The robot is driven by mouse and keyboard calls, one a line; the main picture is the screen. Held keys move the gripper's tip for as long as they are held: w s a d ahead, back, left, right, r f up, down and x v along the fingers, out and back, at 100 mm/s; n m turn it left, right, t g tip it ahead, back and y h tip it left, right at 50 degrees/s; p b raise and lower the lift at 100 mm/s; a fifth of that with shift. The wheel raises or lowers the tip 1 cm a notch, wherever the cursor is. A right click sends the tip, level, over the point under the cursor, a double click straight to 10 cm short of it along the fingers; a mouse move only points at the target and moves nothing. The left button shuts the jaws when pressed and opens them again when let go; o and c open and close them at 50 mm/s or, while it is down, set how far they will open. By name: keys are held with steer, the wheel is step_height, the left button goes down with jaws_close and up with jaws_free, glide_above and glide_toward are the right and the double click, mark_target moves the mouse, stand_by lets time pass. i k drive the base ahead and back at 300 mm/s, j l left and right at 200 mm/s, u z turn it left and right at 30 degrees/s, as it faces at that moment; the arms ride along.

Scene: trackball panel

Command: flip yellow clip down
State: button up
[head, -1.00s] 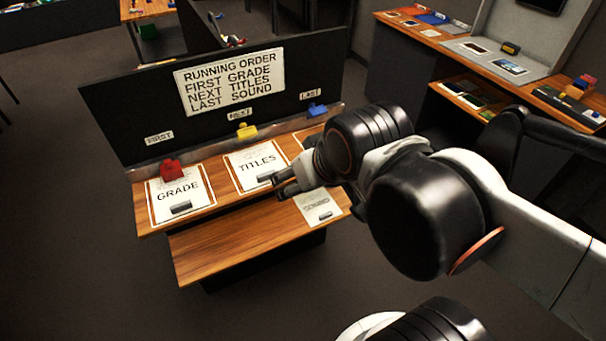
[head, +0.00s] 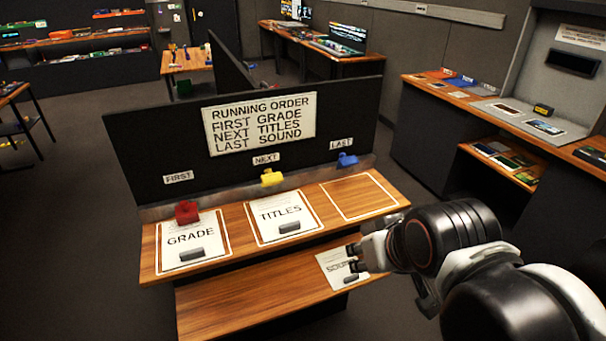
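The yellow clip (head: 271,177) sits on the grey rail at the foot of the black board, under the NEXT label. It looks raised, like the blue clip (head: 346,160), and stands clear of the TITLES sheet (head: 277,208) below it. The red clip (head: 187,212) sits lower, over the top edge of the GRADE sheet (head: 192,234). My gripper (head: 352,258) is over the SOUND sheet (head: 329,262), to the right of and nearer than the yellow clip. Its fingers look apart, with nothing visible between them. It hides part of the SOUND sheet.
Dark grey blocks lie on the GRADE and TITLES sheets. The outlined place (head: 358,196) under LAST is empty. The lower wooden shelf (head: 240,300) is clear on its left. The black board (head: 345,115) stands behind the clips. A side counter (head: 440,90) is at right.

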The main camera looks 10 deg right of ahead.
mark_target(270, 179)
steer(key=i+j+z, duration=0.1)
steer(key=j+z, duration=0.65)
steer(key=z, duration=0.15)
steer(key=j+z, duration=0.9)
steer(key=k+l, duration=0.05)
steer(key=l, duration=0.05)
